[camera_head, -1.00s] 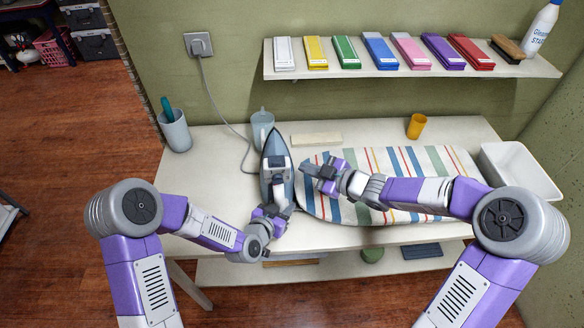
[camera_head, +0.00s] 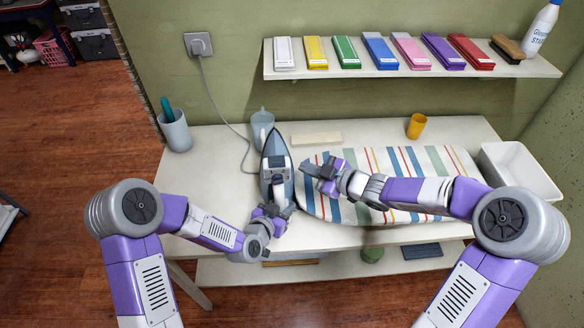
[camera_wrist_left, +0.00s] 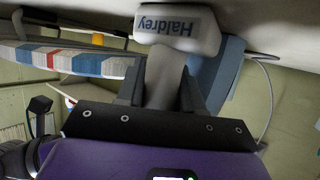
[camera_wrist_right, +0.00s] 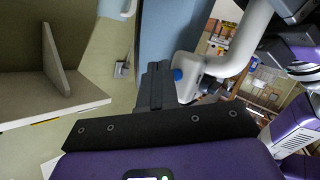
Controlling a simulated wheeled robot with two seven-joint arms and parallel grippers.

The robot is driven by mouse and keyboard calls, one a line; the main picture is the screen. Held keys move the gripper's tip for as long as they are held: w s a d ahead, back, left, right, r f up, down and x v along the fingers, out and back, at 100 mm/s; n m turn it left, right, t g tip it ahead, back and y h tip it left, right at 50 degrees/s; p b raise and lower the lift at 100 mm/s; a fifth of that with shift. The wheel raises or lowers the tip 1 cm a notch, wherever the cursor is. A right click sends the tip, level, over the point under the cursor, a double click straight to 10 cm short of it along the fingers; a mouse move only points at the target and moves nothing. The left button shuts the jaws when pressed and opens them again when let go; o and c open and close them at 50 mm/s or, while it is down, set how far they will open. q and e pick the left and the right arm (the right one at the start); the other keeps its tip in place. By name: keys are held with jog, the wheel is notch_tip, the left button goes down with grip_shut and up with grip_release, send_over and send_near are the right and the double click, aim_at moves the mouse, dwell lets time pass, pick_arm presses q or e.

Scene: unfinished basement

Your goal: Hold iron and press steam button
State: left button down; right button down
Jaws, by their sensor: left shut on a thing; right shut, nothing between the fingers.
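The iron (camera_head: 279,160) is blue and light grey and stands at the left end of the ironing board. My left gripper (camera_head: 272,208) is shut on its handle from the near side. In the left wrist view the handle (camera_wrist_left: 165,75) is between the dark fingers, below the grey end marked "Haldrey". My right gripper (camera_head: 318,172) is shut and empty, just right of the iron. In the right wrist view its closed fingers (camera_wrist_right: 155,85) are beside a small blue button (camera_wrist_right: 178,75) on the pale handle (camera_wrist_right: 235,55). I cannot tell if they touch.
The striped ironing board (camera_head: 400,165) lies on the table right of the iron. The power cord (camera_head: 222,112) runs to a wall socket. A pale blue jug (camera_head: 262,125) stands behind the iron. A white bin (camera_head: 520,170) is at right.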

jog(key=shift+a, duration=0.15)
dwell(0.4)
jog(key=shift+a, duration=0.3)
jog(key=shift+a, duration=0.4)
dwell(0.8)
jog(key=shift+d, duration=0.8)
jog(key=shift+d, duration=0.1)
jog(key=shift+w+d, duration=0.1)
jog(key=shift+d, duration=2.3)
